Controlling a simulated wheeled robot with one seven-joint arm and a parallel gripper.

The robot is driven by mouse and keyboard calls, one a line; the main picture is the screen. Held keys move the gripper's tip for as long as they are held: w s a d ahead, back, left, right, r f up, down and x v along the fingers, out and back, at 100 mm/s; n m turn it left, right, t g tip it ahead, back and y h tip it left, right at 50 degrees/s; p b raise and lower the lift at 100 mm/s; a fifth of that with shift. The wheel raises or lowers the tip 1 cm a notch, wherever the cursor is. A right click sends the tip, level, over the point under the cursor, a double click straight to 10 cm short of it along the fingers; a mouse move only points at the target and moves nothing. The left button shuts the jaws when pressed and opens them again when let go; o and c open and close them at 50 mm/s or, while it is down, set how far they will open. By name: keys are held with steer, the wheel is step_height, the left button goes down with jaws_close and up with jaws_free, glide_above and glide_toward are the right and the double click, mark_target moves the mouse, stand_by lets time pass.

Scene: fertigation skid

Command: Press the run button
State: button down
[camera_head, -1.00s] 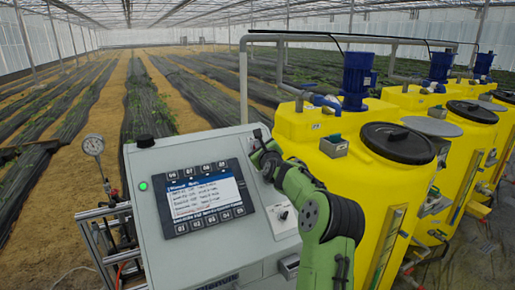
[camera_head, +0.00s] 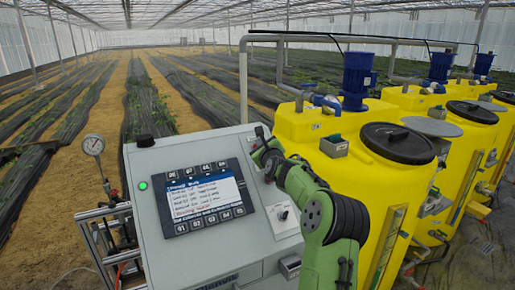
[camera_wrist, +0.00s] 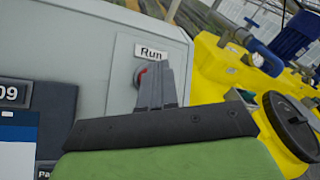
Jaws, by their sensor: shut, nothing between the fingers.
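The grey control panel (camera_head: 165,240) stands in front of me with a lit screen (camera_head: 203,198). In the wrist view a label reading "Run" (camera_wrist: 150,53) sits on the panel's pale face. Just below it a red button (camera_wrist: 141,77) shows partly, at the left edge of my gripper's fingers. My gripper (camera_wrist: 159,72) is shut and empty, its fingertips over or very close to the button. I cannot tell whether they touch it. In the head view my green arm and wrist hide the button, and the gripper reaches the panel's upper right part.
A selector switch (camera_head: 284,214) sits on the panel below my wrist. Yellow tanks (camera_head: 335,165) with black lids stand close to the right of the arm. A pressure gauge (camera_head: 94,145) and a green lamp (camera_head: 142,186) are at the left.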

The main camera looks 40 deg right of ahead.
steer(key=shift+s+a+r, duration=0.25)
steer(key=shift+s+r, duration=0.55)
steer(key=shift+r, duration=0.15)
steer(key=shift+s+a+r, duration=0.25)
steer(key=shift+s+r, duration=0.5)
steer(key=shift+r, duration=0.15)
steer(key=a+f+n+g+y+b, duration=0.25)
steer(key=a+n, duration=0.55)
steer(key=a, duration=0.6)
steer(key=a+f+n+g+y+b, duration=0.1)
steer(key=a+f+n+y, duration=0.25)
steer(key=a+n, duration=0.7)
steer(key=s+a+f+n+g+b, duration=0.1)
steer(key=s+a+f+n, duration=0.25)
steer(key=s+a, duration=0.4)
steer(key=s+a+f+n+g+b, duration=0.2)
steer(key=s+a+f+n, duration=0.15)
steer(key=s+a, duration=0.4)
steer(key=s+a+f+n+g+y, duration=0.1)
steer(key=s+f+n, duration=0.1)
steer(key=s, duration=0.3)
steer(key=s+a+f+n+y+b, duration=0.1)
steer(key=s+f+n, duration=0.2)
steer(key=s, duration=0.3)
steer(key=s+a+f+n+g, duration=0.1)
steer(key=s+f+n, duration=0.2)
steer(key=s+n, duration=0.2)
steer(key=shift+s+g+y, duration=0.35)
steer(key=shift+s+y, duration=0.05)
steer(key=shift+s, duration=0.1)
